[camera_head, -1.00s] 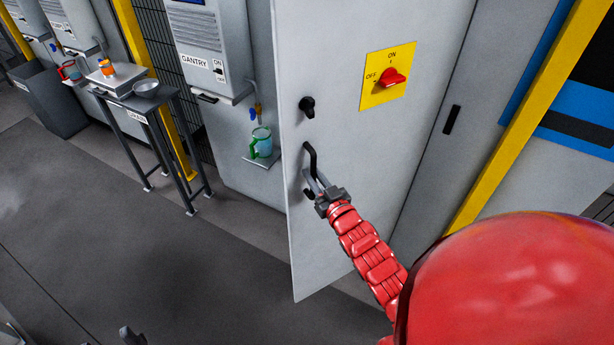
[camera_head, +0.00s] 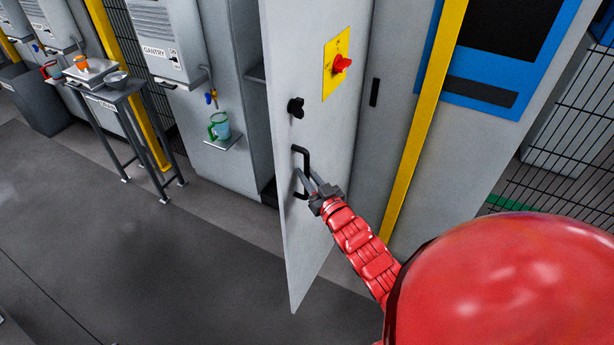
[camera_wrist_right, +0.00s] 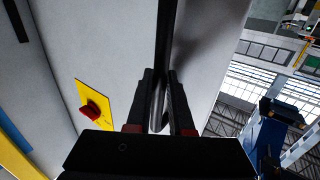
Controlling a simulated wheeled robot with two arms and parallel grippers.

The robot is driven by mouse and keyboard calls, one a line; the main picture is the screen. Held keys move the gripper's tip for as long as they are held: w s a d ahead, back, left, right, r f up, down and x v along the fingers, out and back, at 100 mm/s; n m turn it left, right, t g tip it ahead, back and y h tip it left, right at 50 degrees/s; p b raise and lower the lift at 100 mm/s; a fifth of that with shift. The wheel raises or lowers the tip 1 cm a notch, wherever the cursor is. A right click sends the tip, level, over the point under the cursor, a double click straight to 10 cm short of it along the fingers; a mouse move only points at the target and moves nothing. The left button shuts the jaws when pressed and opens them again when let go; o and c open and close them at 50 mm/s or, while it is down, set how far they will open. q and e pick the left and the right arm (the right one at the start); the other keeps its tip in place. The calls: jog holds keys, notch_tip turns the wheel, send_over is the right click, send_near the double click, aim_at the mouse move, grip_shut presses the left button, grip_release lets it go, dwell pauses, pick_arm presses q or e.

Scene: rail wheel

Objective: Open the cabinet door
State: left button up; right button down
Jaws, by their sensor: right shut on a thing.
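The grey cabinet door (camera_head: 312,250) stands partly open in the head view, with a dark gap and part of the interior (camera_head: 257,100) showing at its left edge. A black bar handle (camera_head: 303,158) is on the door's outer face, below a black knob (camera_head: 296,107). My right gripper (camera_head: 308,184) is shut on the handle. In the right wrist view the handle (camera_wrist_right: 166,40) runs between the two fingers of the gripper (camera_wrist_right: 160,85). My left gripper is not in view.
A red switch on a yellow plate (camera_head: 335,66) is on the door. A yellow post (camera_head: 423,120) stands right of the cabinet. To the left are a small shelf with a green-handled mug (camera_head: 219,126) and a metal stand (camera_head: 125,100). Grey floor in front is clear.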

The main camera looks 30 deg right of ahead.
jog(key=shift+s+d+r, duration=0.1)
jog(key=shift+r, duration=0.05)
jog(key=c, duration=1.1)
grip_release()
jog(key=shift+o, duration=0.7)
jog(key=shift+d, duration=0.1)
jog(key=shift+s, duration=0.1)
jog(key=s+a+p, duration=0.1)
jog(key=s+p, duration=0.4)
jog(key=s, duration=1.2)
jog(key=shift+a, duration=0.25)
